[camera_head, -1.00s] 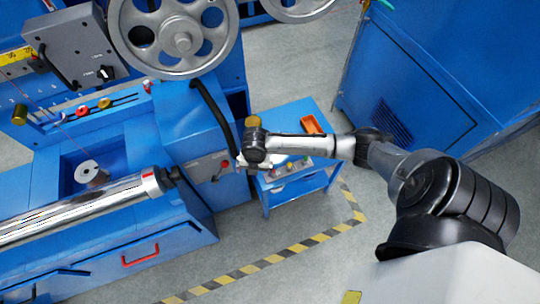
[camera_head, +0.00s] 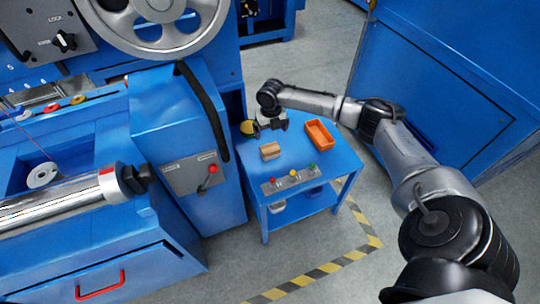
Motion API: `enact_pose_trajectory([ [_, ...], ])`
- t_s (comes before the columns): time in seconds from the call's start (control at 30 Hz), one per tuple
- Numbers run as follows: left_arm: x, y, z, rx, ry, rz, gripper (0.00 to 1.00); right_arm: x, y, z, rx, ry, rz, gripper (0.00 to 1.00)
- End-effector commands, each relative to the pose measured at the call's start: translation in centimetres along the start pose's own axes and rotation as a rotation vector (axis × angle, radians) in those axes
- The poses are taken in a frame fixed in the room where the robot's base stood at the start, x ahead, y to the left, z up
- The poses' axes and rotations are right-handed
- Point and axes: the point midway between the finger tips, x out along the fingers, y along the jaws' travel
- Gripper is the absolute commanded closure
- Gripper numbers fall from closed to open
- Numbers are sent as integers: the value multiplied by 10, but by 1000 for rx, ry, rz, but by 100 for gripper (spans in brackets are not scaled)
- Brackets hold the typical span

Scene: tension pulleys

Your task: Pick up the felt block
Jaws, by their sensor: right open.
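A small tan block (camera_head: 270,151), which looks like the felt block, lies on the blue side table (camera_head: 325,165), left of its middle. My right gripper (camera_head: 271,125) is over the back of the table, just behind and above the block in the picture, apart from it. Its jaws are open, and I see nothing between them. The fingers are small and partly dark against the table. My left gripper is not in view.
An orange tray (camera_head: 319,134) stands right of the block. A panel with coloured buttons (camera_head: 293,179) is along the table's front. A yellow round thing (camera_head: 247,128) is left of the gripper. The blue machine (camera_head: 180,125) with a black hose borders the left.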

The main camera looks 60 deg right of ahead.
Motion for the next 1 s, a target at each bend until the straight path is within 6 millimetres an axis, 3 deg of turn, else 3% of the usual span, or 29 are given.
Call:
enact_pose_trajectory([
  [0.5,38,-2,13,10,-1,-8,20,78,1,0,-1,0,1,0],
  [0.77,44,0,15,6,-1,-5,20,88,1,1,0,-1,0,0],
  [1.0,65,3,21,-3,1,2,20,112,2,3,0,0,0,0],
])
